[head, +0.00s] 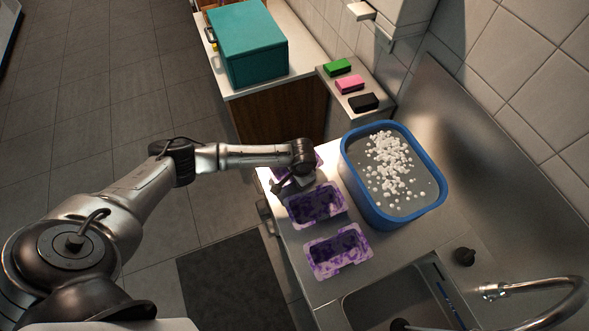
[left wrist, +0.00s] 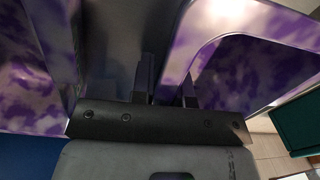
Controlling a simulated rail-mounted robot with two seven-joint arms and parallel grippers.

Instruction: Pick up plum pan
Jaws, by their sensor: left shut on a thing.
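Three purple mottled rectangular pans stand in a row on the steel counter. The far pan (head: 318,161) is partly hidden by my left wrist. The middle pan (head: 316,205) and the near pan (head: 338,251) show more fully. My left gripper (head: 287,185) is down at the far pan, by the gap between it and the middle pan. In the left wrist view, the fingers (left wrist: 166,88) are closed about the wall of the far pan (left wrist: 245,65), with the middle pan (left wrist: 25,75) close by on the left. My right gripper is out of view.
A blue tub (head: 354,188) of water with white pellets stands right of the pans. Green, pink and black sponges (head: 350,84) lie on a ledge behind. A teal box (head: 250,45) stands on the far counter. A sink and tap (head: 535,290) are at the near right.

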